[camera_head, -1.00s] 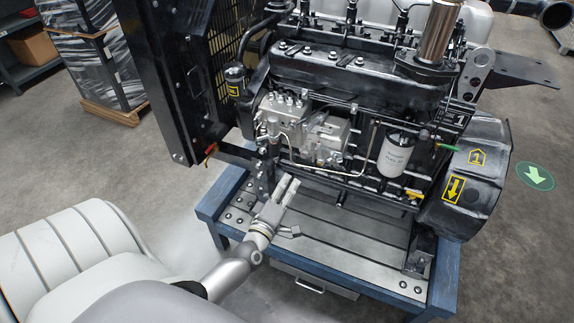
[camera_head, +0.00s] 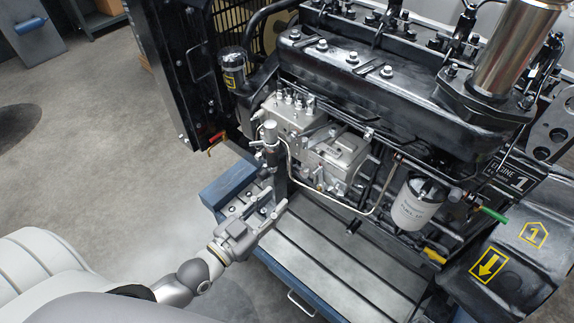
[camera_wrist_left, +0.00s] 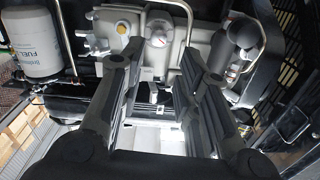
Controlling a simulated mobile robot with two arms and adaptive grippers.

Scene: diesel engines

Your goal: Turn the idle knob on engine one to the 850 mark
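Engine one (camera_head: 400,75) stands on a blue-edged stand, marked by an "ENGINE 1" plate (camera_head: 508,178). Its grey metal pump housing (camera_head: 335,160) faces me. My left gripper (camera_head: 272,203) is below and left of the housing, also seen in the left wrist view (camera_wrist_left: 153,68). Its fingers are apart and empty. My right gripper is out of view.
An upright post with a silvery cap (camera_head: 270,133) stands close to my left gripper. The white fuel filter (camera_head: 412,205) hangs to the right of the housing. A yellow round part (camera_wrist_left: 122,28) is beside the dial. The slotted stand top (camera_head: 330,250) is bare below the housing.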

